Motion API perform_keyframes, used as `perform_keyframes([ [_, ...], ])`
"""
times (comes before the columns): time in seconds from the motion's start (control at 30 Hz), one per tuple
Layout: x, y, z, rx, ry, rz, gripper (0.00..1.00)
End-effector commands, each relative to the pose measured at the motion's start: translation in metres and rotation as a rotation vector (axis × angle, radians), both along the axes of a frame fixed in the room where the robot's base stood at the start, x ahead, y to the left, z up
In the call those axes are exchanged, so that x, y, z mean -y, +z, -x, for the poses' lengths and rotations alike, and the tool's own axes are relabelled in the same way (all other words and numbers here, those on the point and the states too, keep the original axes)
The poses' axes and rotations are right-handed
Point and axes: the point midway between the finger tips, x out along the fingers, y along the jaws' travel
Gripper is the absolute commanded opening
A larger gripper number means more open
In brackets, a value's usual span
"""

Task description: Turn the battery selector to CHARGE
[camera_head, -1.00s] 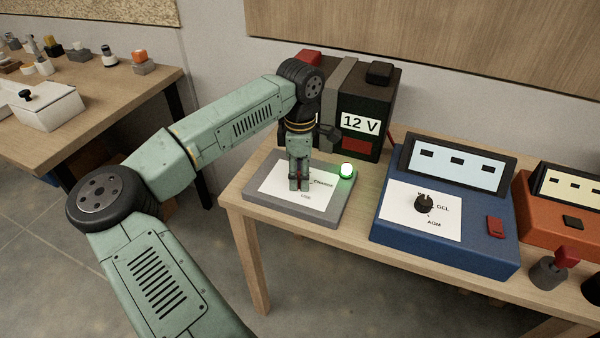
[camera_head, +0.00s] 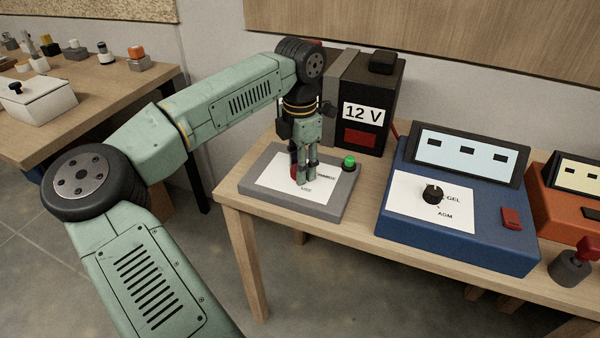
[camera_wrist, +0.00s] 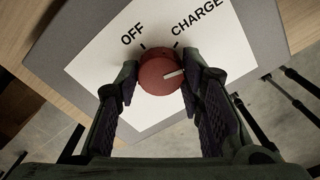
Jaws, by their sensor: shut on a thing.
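The battery selector is a red round knob (camera_wrist: 158,77) with a white pointer line, on a white label plate (camera_wrist: 105,62) on a grey base (camera_head: 262,165). In the wrist view the pointer points right, clockwise past the tick beside CHARGE (camera_wrist: 197,18); OFF (camera_wrist: 132,34) is at upper left. My gripper (camera_head: 301,177) points down over the base. Its fingers (camera_wrist: 160,78) are shut on the knob from both sides. In the head view the fingers hide most of the knob.
A black 12 V battery box (camera_head: 370,110) stands behind the base. A blue device (camera_head: 455,235) with its own black knob (camera_head: 432,194) is to the right, and an orange device (camera_head: 565,205) beyond it. The wooden bench's front edge (camera_head: 300,232) is close in front.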

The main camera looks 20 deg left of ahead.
Motion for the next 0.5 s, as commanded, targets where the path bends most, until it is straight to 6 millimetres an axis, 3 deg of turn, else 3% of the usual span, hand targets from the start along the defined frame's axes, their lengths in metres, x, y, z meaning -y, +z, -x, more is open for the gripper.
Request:
perform_keyframes([
  [0.5,0.0000,-0.0029,0.0013,-0.006,0.439,-0.001,0.07],
])
